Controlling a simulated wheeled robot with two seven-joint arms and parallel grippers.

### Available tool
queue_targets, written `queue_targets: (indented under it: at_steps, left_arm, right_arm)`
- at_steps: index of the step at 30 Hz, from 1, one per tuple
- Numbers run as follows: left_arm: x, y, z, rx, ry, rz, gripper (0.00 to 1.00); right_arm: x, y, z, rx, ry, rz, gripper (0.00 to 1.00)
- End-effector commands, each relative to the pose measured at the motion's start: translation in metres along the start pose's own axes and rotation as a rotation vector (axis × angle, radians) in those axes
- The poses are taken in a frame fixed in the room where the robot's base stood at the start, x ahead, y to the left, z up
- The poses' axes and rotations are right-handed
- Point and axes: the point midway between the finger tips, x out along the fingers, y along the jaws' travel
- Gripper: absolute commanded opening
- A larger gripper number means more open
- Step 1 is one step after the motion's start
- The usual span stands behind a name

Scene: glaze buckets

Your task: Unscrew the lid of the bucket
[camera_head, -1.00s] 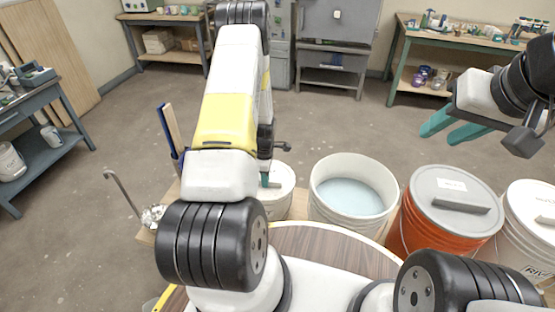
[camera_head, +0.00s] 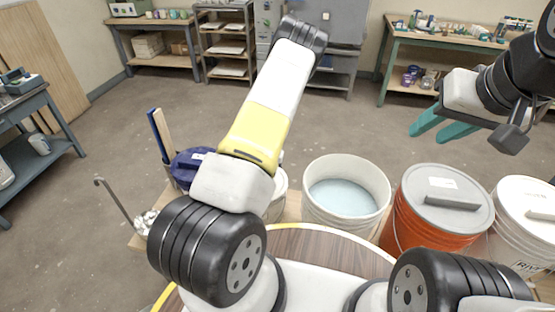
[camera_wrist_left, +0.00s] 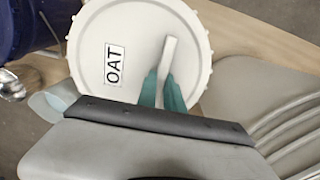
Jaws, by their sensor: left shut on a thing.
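The bucket's round white lid (camera_wrist_left: 128,62), labelled OAT, fills the upper middle of the left wrist view, with a ridged rim and a raised bar handle (camera_wrist_left: 170,52). My left gripper (camera_wrist_left: 165,82) is shut on this bar, one teal finger on each side. In the head view the white bucket (camera_head: 277,203) shows only in part behind my left arm, and my left gripper is hidden there. Whether the lid sits fully down cannot be told. My right gripper (camera_head: 440,128) is open and empty, raised at the right, its teal fingers apart.
An open white bucket of pale blue glaze (camera_head: 384,188), an orange bucket with grey lid (camera_head: 405,228) and another white bucket (camera_head: 508,232) stand to the right. A dark blue-lidded bucket (camera_head: 187,166) and a ladle (camera_head: 118,206) are at left. Open floor lies beyond.

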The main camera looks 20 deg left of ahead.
Motion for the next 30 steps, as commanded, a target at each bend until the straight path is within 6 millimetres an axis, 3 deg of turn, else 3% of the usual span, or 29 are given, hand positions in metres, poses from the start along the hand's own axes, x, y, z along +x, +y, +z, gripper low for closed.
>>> queue_targets:
  at_steps: [4, 5, 6, 9, 16, 17, 18, 21, 30]
  left_arm:
    - [0.002, 0.0005, -0.0022, 0.001, 0.004, 0.001, 0.0]
    - [0.002, 0.0005, -0.0022, 0.002, 0.004, 0.001, 0.15]
    - [0.002, 0.0005, -0.0023, 0.002, 0.004, 0.001, 0.23]
    - [0.002, 0.0001, -0.0024, 0.004, 0.005, 0.0, 0.37]
    - [0.0022, -0.0031, -0.0027, 0.007, 0.007, -0.005, 0.37]
    - [0.0023, -0.0033, -0.0029, 0.007, 0.007, -0.005, 0.27]
    - [0.0023, -0.0036, -0.0029, 0.008, 0.007, -0.006, 0.34]
    - [0.0024, -0.004, -0.0031, 0.008, 0.008, -0.006, 0.44]
    - [0.0024, -0.0052, -0.0032, 0.009, 0.008, -0.008, 0.56]
  right_arm:
    - [0.0, 0.0, 0.0, 0.0, 0.0, 0.0, 0.36]
    - [0.0, 0.0, 0.0, 0.0, 0.0, 0.0, 0.36]
    - [0.0, 0.0, 0.0, 0.0, 0.0, 0.0, 0.36]
    - [0.0, 0.0, 0.0, 0.0, 0.0, 0.0, 0.36]
    - [0.0, 0.0, 0.0, 0.0, 0.0, 0.0, 0.36]
    - [0.0, 0.0, 0.0, 0.0, 0.0, 0.0, 0.36]
    - [0.0, 0.0, 0.0, 0.0, 0.0, 0.0, 0.36]
    - [0.0, 0.0, 0.0, 0.0, 0.0, 0.0, 0.36]
    - [0.0, 0.0, 0.0, 0.0, 0.0, 0.0, 0.36]
